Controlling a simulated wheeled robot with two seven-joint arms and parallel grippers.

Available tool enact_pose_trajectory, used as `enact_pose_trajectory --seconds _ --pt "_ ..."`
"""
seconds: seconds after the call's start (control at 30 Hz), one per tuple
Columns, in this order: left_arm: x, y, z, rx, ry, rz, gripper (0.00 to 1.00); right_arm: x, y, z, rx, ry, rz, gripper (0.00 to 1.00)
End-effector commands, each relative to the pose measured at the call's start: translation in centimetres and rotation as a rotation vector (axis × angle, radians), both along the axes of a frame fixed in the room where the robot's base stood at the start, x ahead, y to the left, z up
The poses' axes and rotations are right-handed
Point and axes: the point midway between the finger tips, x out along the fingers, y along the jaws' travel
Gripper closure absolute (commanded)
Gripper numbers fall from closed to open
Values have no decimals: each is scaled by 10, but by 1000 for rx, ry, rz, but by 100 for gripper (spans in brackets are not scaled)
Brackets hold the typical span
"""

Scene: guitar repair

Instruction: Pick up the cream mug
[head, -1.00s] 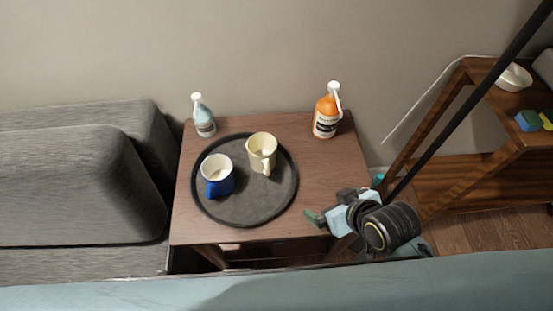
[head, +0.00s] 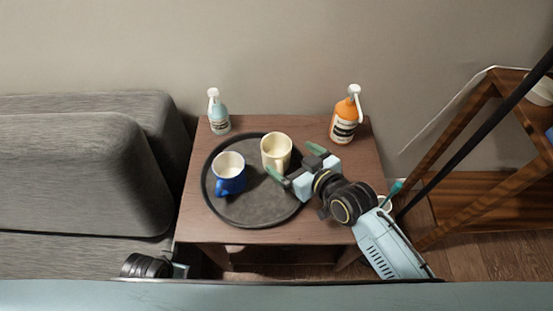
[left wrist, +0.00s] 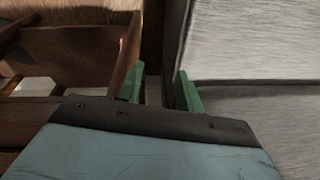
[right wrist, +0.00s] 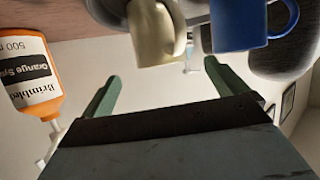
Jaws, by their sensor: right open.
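The cream mug (head: 276,150) stands upright on the round dark tray (head: 240,211), with its handle toward the front. It also shows in the right wrist view (right wrist: 152,32), upside down at the top. My right gripper (head: 294,163) is open and empty, its green fingers just right of and in front of the mug. I cannot tell whether a finger touches it. In the right wrist view the mug lies ahead of the open fingers (right wrist: 160,82). My left gripper (left wrist: 158,88) is apart from the table, its green fingers spread with nothing between them; the head view shows only part of that arm.
A blue and white mug (head: 229,178) stands left of the cream mug on the tray. An orange pump bottle (head: 344,125) and a pale blue bottle (head: 219,117) stand at the back of the wooden table (head: 325,233). A grey sofa (head: 85,170) is at the left.

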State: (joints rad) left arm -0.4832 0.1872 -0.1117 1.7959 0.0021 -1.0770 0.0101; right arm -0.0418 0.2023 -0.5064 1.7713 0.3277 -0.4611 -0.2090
Motion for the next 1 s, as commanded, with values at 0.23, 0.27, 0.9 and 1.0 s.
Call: enact_pose_trajectory --seconds 0.23,0.27,0.9,1.0 --pt "6 -10 17 -14 -12 -1 64 15 11 -8 0 1 1 2" --pt "6 -11 18 -14 -12 -1 64 16 11 -8 -1 1 1 2" --pt "9 -36 80 -57 -48 0 64 55 40 -22 -2 1 0 2" --pt "9 -37 83 -57 -50 0 64 56 41 -22 -2 1 0 2"
